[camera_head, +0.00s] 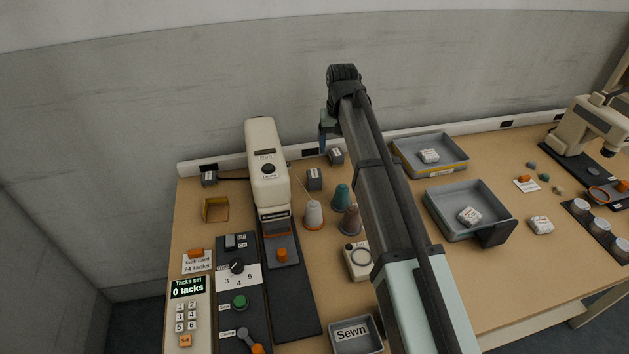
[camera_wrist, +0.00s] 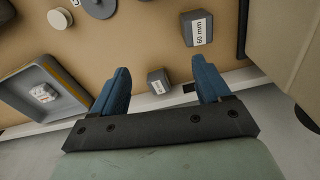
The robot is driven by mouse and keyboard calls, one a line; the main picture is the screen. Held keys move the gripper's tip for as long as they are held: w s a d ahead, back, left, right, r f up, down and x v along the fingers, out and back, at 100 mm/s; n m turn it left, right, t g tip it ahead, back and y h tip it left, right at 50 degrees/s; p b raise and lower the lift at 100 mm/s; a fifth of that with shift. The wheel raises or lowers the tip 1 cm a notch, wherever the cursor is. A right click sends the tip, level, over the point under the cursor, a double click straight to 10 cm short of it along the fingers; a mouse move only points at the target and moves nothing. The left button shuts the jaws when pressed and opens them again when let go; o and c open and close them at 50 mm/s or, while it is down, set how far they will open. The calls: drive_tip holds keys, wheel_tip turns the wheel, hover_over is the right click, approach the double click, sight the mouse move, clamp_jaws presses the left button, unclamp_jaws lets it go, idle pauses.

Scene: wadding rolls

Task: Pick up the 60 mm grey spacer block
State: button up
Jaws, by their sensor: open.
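The grey spacer block labelled 60 mm (camera_wrist: 198,28) sits on the table in the wrist view, above and right of the fingers. In the head view it appears to be the grey block (camera_head: 315,180) right of the beige machine, its label too small to read. My gripper (camera_wrist: 160,75) is open and empty, its blue fingers apart. In the head view one blue finger (camera_head: 323,142) shows above the table's back edge. A smaller grey block (camera_wrist: 158,82), its label unreadable, shows between the fingers in the wrist view and near the back edge in the head view (camera_head: 336,156).
A third grey block (camera_head: 209,178) stands at the back left. The beige machine (camera_head: 268,165) rises just left of the 60 mm block. Thread cones (camera_head: 342,198) stand in front of it. Grey trays (camera_head: 466,239) lie right. The wall is close behind the table.

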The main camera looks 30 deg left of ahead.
drive_tip(key=r, duration=0.1)
hover_over(315, 174)
drive_tip(key=s, duration=0.1)
drive_tip(key=shift+n, duration=0.3)
drive_tip(key=f, duration=0.8)
drive_tip(key=shift+d, duration=0.2)
drive_tip(key=shift+w+a+f, duration=0.1)
drive_tip(key=shift+w+f, duration=0.1)
drive_tip(key=shift+f, duration=1.25)
drive_tip(key=shift+w+a+f, duration=0.1)
drive_tip(key=shift+w+f, duration=0.1)
drive_tip(key=shift+f, duration=1.2)
drive_tip(key=c, duration=1.1)
